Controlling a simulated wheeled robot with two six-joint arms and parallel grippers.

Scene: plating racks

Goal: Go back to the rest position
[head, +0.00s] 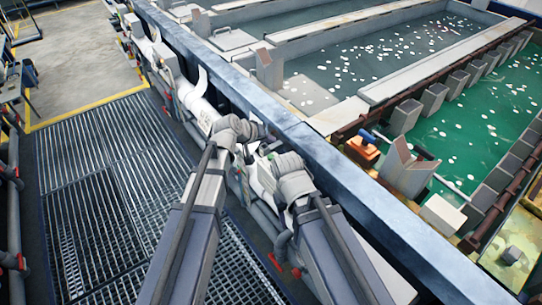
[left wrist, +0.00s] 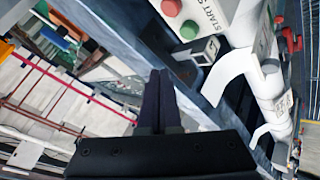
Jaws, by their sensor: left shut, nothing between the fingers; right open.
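My two arms reach forward from the bottom of the head view. My left gripper (head: 262,130) is at the blue-grey tank edge, mostly hidden behind its wrist. In the left wrist view its dark fingers (left wrist: 158,75) are together with nothing between them. My right gripper (head: 264,150) is just lower in the head view, small and partly hidden by its wrist. It is open, and I see nothing held in it. Both grippers are close to each other.
A blue-grey tank edge (head: 345,180) runs diagonally beside my arms. White pipes (head: 196,100) run along it. A control box with a green button (left wrist: 189,30) and a red button (left wrist: 172,7) is near the left gripper. Grating floor (head: 110,190) lies to the left, clear.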

